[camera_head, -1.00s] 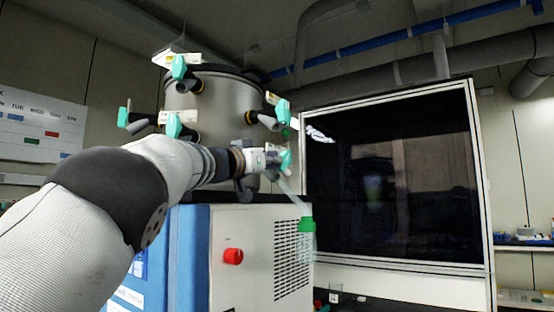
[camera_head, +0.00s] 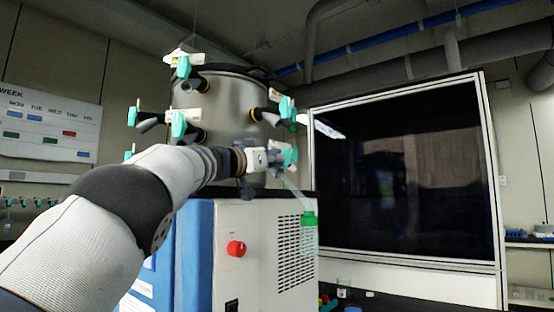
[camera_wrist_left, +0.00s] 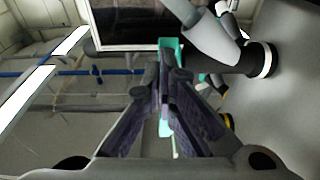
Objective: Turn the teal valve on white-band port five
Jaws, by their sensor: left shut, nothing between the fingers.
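The freeze dryer's grey drum (camera_head: 228,108) carries several ports with teal valves, including a top one (camera_head: 183,66), a left one (camera_head: 178,125) and a right one (camera_head: 286,107). My left gripper (camera_head: 273,158) is shut and empty, its tips beside a lower right teal valve (camera_head: 291,154). In the left wrist view the shut fingers (camera_wrist_left: 166,75) overlap this teal valve (camera_wrist_left: 171,44), partly hiding it; I cannot tell whether they touch. A dark port with a white band (camera_wrist_left: 266,60) shows to their right. Port numbers are not readable. My right gripper is not in view.
A clear tube with a green cap (camera_head: 308,219) hangs below the lower right valve. The blue and white base cabinet (camera_head: 262,275) has a red knob (camera_head: 236,248). A dark-windowed cabinet (camera_head: 400,190) stands to the right. A wall calendar (camera_head: 50,130) is at left.

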